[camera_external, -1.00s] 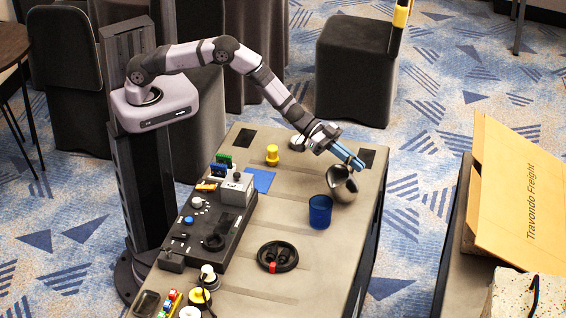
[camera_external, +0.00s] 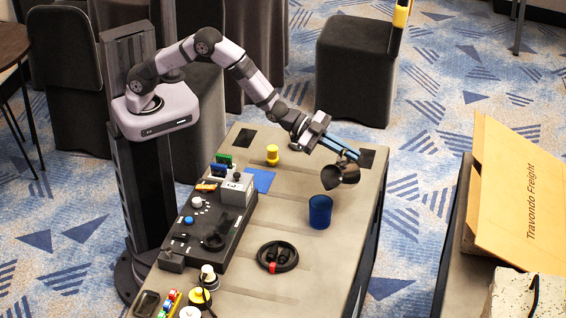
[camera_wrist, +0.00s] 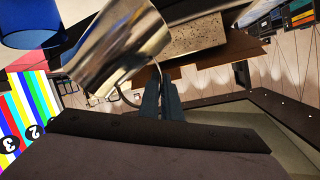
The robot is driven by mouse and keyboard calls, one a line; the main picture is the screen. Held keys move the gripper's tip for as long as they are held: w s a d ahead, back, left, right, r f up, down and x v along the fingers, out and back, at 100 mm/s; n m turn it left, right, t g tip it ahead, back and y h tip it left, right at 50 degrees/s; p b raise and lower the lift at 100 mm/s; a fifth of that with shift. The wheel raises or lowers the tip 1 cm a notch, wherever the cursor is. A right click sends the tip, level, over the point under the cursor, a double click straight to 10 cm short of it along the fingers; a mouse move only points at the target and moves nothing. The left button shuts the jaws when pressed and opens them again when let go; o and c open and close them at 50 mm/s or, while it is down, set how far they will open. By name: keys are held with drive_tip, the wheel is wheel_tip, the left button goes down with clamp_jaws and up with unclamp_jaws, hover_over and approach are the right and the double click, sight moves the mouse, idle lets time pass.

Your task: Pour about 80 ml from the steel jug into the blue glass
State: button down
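The steel jug (camera_external: 338,176) hangs above the table, tilted, behind and slightly right of the blue glass. It shows large and shiny in the wrist view (camera_wrist: 120,40). My gripper (camera_external: 350,153) is shut on the jug's handle, with both fingertips together at the handle in the wrist view (camera_wrist: 161,95). The blue glass (camera_external: 320,212) stands upright on the table, just below and in front of the jug. Part of it shows at the upper left of the wrist view (camera_wrist: 32,25). No stream of liquid is visible, and the inside of the glass cannot be made out.
A yellow object (camera_external: 272,154) and a blue card (camera_external: 260,181) lie farther back. A cardboard box (camera_external: 520,190) stands right, beyond a gap.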

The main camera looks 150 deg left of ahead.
sight(342, 153)
drive_tip(key=shift+w+d+r, duration=0.15)
drive_tip(key=shift+r, duration=0.05)
drive_tip(key=shift+w+d+r+m+y, duration=0.15)
drive_tip(key=shift+d+r+m+y, duration=0.15)
drive_tip(key=shift+d+r+m, duration=0.15)
drive_tip(key=shift+w+d+r+m, duration=0.15)
drive_tip(key=shift+d+r+m, duration=0.1)
drive_tip(key=shift+r+m, duration=0.1)
drive_tip(key=shift+d, duration=0.1)
drive_tip(key=shift+w+d+r+m+y, duration=0.15)
drive_tip(key=shift+w+d+r+m, duration=0.05)
drive_tip(key=shift+d, duration=0.25)
drive_tip(key=shift+w+d+r+m+y, duration=0.15)
drive_tip(key=shift+w+d+m, duration=0.05)
drive_tip(key=shift+d, duration=0.2)
idle(1.1)
drive_tip(key=shift+d+r+b, duration=0.15)
drive_tip(key=shift+r+b, duration=0.05)
drive_tip(key=shift+b, duration=0.1)
idle(0.5)
